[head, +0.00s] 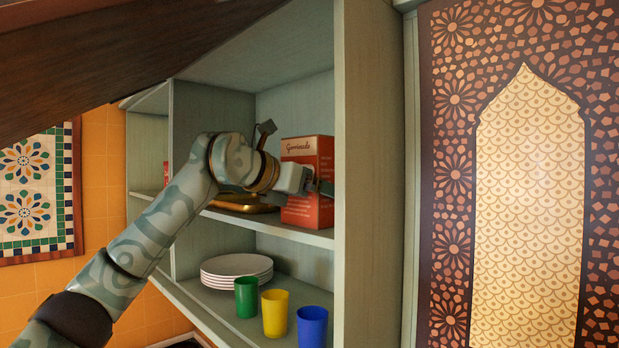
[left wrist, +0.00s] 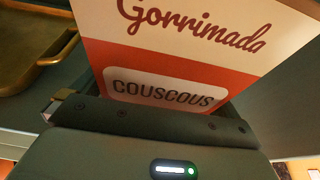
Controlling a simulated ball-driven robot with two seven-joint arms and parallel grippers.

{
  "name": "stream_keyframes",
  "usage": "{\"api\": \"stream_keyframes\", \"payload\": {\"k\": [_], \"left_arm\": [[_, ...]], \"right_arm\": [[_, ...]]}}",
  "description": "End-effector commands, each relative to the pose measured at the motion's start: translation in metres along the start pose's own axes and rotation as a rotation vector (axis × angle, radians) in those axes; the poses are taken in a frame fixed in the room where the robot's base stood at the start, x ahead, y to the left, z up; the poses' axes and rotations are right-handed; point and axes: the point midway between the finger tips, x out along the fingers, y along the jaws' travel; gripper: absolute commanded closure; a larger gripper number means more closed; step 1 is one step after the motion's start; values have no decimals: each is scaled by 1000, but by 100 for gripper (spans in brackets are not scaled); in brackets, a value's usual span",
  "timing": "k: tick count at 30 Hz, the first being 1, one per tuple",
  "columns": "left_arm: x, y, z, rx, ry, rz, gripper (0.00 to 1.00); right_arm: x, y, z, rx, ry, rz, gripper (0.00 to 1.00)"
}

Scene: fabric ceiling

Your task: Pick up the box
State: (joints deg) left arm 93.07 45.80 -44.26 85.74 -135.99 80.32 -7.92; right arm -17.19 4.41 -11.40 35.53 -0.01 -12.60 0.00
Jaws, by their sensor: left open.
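The box (head: 306,212) is red-orange with a cream top panel and stands upright on the middle shelf. Its front, lettered "Gorrimada" and "COUSCOUS", fills the upper middle of the left wrist view (left wrist: 190,55). My left gripper (head: 318,186) is open and right at the box, in front of its middle in the head view. One dark finger shows at the box's right side. In the left wrist view the gripper body covers the box's lower part; whether the fingers touch the box cannot be told. My right gripper is not in view.
A brass tray (head: 240,203) lies left of the box on the same shelf (head: 290,232). Below are stacked white plates (head: 236,266) and green (head: 246,297), yellow (head: 275,313) and blue (head: 312,327) cups. The cabinet's side wall (head: 372,180) stands close right of the box.

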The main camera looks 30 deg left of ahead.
Motion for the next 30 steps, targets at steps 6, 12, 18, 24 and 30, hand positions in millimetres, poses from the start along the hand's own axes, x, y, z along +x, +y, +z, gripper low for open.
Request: {"api": "stream_keyframes", "payload": {"k": [6, 12, 18, 24, 30], "left_arm": [[0, 0, -1, 0, -1, 1, 6], [0, 0, 0, 0, -4, 1, 40], [-1, 0, 1, 0, -4, 1, 40], [-6, 0, 19, 0, -7, 1, 40], [-20, -1, 62, -1, -8, 0, 40]], "right_arm": [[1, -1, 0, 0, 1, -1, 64], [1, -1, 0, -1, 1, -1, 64], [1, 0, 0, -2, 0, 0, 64], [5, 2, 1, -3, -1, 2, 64], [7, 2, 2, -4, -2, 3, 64]]}}
